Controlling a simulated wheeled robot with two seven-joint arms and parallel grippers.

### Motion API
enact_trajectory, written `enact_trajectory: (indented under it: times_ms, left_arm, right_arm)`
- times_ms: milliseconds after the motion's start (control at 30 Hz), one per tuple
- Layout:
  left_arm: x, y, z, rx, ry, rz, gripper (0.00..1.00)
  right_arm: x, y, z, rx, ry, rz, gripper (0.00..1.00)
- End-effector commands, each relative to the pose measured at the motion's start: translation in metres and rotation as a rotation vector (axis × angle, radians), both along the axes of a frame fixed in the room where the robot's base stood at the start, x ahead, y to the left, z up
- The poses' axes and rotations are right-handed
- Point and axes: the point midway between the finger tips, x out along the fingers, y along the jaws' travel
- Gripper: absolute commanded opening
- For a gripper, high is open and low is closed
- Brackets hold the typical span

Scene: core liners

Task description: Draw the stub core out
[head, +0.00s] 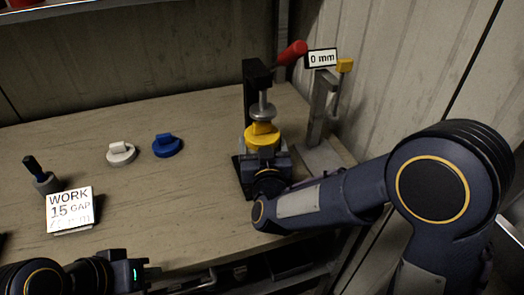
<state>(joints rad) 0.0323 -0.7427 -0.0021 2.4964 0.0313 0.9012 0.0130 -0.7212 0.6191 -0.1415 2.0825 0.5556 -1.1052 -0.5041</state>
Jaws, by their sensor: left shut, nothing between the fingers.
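A dark clamp stand (252,85) with a red handle (291,53) stands at the back right of the bench. Its grey metal plunger (262,112) is directly above a yellow knobbed piece (261,136), which sits on a greyish body low in the stand. I cannot tell whether the plunger touches the yellow piece. No part is clearly identifiable as the stub core. My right gripper (267,160) is at the front of this body, mostly hidden by its own wrist; its fingers are unclear. My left gripper (138,271) is shut and empty at the bench's front edge.
A white knobbed disc (121,153) and a blue one (167,146) lie on the bench. A dark-handled tool stands in a grey holder (47,183) behind a "WORK 15 GAP" sign (70,208). A grey post gauge (322,108) carries a "0 mm" sign (321,58). The bench's middle is clear.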

Motion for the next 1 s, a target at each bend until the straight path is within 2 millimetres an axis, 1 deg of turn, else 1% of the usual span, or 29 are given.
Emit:
enact_trajectory:
  times_ms: [33,233,733,1000]
  left_arm:
    - [0.0000,0.0000,0.0000,0.000,0.000,0.000,0.00]
    - [0.0000,0.0000,0.0000,0.000,0.000,0.000,0.00]
    - [0.0000,0.0000,0.0027,0.000,0.000,0.000,0.00]
    - [0.0000,0.0000,0.0027,0.000,0.000,0.000,0.00]
  right_arm:
    - [-0.0001,0.0001,0.0001,0.000,0.000,0.000,0.70]
    - [-0.0002,0.0001,0.0001,0.000,0.000,0.000,0.44]
    - [-0.0002,0.0005,0.0084,0.001,-0.004,0.001,0.44]
    - [-0.0002,0.0005,0.0088,0.001,-0.004,0.001,0.44]
